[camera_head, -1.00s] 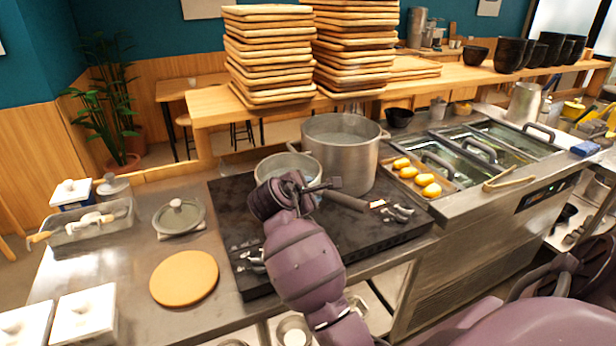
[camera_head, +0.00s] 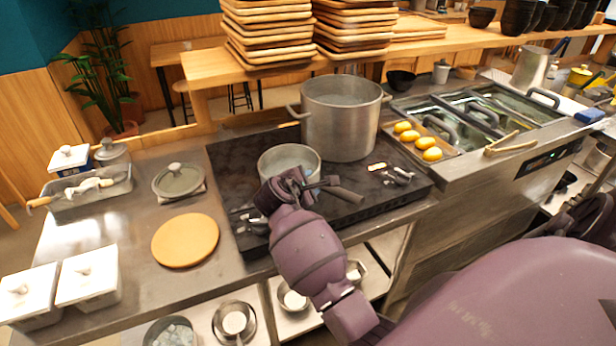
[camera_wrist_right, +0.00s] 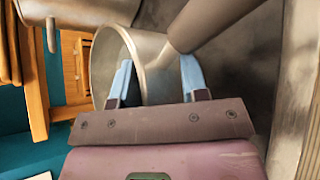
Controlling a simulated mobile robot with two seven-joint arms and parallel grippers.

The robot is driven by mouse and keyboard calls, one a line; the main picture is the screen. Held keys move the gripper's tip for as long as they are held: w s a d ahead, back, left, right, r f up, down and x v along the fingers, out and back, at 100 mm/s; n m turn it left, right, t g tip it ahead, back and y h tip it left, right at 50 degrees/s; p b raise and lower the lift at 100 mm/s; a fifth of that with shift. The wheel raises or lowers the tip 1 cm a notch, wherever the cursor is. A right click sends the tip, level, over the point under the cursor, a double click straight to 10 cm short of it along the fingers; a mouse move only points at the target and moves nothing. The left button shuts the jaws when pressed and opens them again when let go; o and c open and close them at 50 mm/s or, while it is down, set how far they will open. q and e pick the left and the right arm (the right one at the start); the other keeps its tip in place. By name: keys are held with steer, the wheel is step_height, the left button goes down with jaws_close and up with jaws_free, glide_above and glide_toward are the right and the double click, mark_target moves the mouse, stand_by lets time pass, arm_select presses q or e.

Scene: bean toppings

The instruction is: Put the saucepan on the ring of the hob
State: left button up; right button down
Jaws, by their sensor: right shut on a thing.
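My right gripper (camera_head: 298,188) is shut on the saucepan's wall by the handle. In the right wrist view, the saucepan (camera_wrist_right: 155,60) is between the fingers (camera_wrist_right: 158,88), one inside the rim and one outside. I cannot tell whether its base touches the hob. The ring under it is hidden. My left gripper is not in view.
A large stockpot (camera_head: 340,125) stands on the hob behind and right of the saucepan. A tray of yellow food (camera_head: 430,140) is to the right. A round wooden board (camera_head: 186,240) and a lidded dish (camera_head: 178,180) lie left. Control knobs (camera_head: 400,175) sit at the hob's front right.

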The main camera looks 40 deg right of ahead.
steer(key=c, duration=0.6)
jaws_free()
steer(key=v, duration=1.2)
steer(key=s+f+m+t+y, duration=0.2)
steer(key=s+f+y, duration=0.1)
steer(key=f, duration=0.4)
steer(key=s+f+m+t+y, duration=0.1)
steer(key=s+f+t+y, duration=0.15)
steer(key=f, duration=0.45)
steer(key=s+a+f+m+y, duration=0.1)
steer(key=s+f+m+y, duration=0.1)
steer(key=s+m, duration=0.1)
steer(key=s+a+f+m+t+y, duration=0.1)
steer(key=s+f+m+y, duration=0.1)
steer(key=s, duration=0.4)
steer(key=s+f+m+t+y, duration=0.1)
steer(key=s+f+m+y, duration=0.1)
steer(key=s+m, duration=0.2)
steer(key=shift+s+a+f, duration=0.1)
steer(key=shift+s+a, duration=0.3)
steer(key=shift+s, duration=0.25)
